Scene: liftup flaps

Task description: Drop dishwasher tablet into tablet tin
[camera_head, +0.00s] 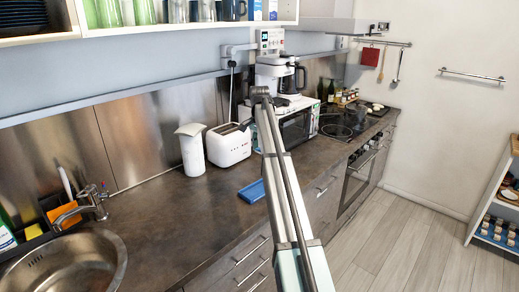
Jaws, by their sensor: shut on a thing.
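I cannot make out the dishwasher tablet in the head view. My arm rises from the bottom of the picture across the counter, and its far end stands in front of the microwave. I cannot pick out my gripper or its fingertips there. A flat blue tray-like object (252,191) lies on the counter just left of my arm. I cannot tell whether it is the tablet tin, and no other tin is clearly recognisable.
A white toaster (228,147) and a white container (192,150) stand against the backsplash. A microwave (296,127) with a coffee maker (279,74) on top stands behind my arm. The sink (68,266) is at lower left. The counter (160,215) between is clear.

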